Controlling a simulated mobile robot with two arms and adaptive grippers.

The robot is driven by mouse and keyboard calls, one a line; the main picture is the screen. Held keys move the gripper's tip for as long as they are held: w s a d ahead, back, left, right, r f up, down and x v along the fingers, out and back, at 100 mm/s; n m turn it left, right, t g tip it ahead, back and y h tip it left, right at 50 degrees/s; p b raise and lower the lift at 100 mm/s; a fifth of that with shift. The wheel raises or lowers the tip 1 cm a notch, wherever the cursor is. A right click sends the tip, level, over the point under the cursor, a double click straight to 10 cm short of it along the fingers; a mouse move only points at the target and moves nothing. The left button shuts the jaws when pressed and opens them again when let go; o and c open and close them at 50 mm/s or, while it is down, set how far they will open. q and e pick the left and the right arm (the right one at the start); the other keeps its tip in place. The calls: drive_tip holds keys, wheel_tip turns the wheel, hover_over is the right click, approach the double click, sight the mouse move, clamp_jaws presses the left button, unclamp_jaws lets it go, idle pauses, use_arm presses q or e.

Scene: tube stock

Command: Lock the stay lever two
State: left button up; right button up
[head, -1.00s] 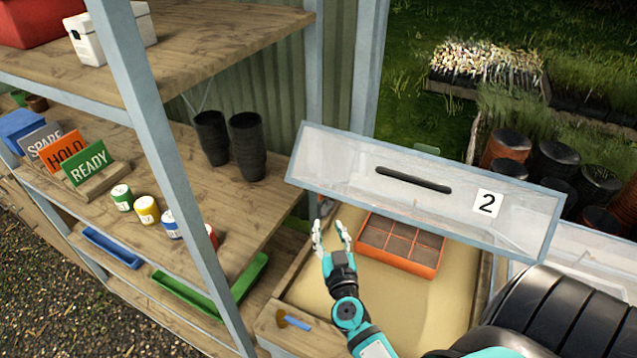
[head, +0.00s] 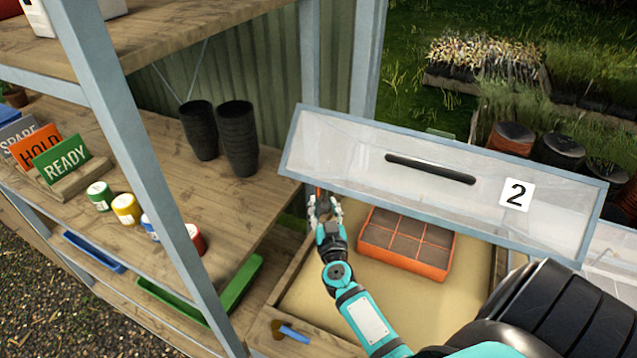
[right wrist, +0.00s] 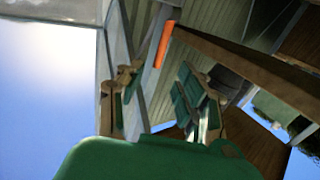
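The cold-frame lid marked 2 (head: 515,194) stands raised and tilted over its sand-filled box. The orange-red stay lever (head: 319,194) shows as a small piece near the lid's lower left end. In the right wrist view it is an orange bar (right wrist: 165,44) beside a grey strut. My right gripper (head: 325,208) is at the box's left side, by the lever. Its fingers are spread (right wrist: 160,98), with the lever seen between and beyond them. I cannot tell whether they touch it. My left gripper is not in view.
An orange-red divided tray (head: 405,262) sits on the sand right of my right gripper. A blue-handled part (head: 293,333) is on the box's front edge. The shelf post (head: 130,160) and shelf with black pots (head: 238,140) stand to the left.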

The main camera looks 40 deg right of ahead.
drive_tip(key=b, duration=0.1)
hover_over(318, 199)
drive_tip(key=shift+w+d+f, duration=0.1)
drive_tip(key=shift+w+d, duration=0.1)
drive_tip(key=shift+d, duration=0.1)
drive_tip(key=shift+c, duration=0.4)
clamp_jaws()
drive_tip(key=shift+f+b, duration=0.15)
drive_tip(key=shift+b, duration=0.15)
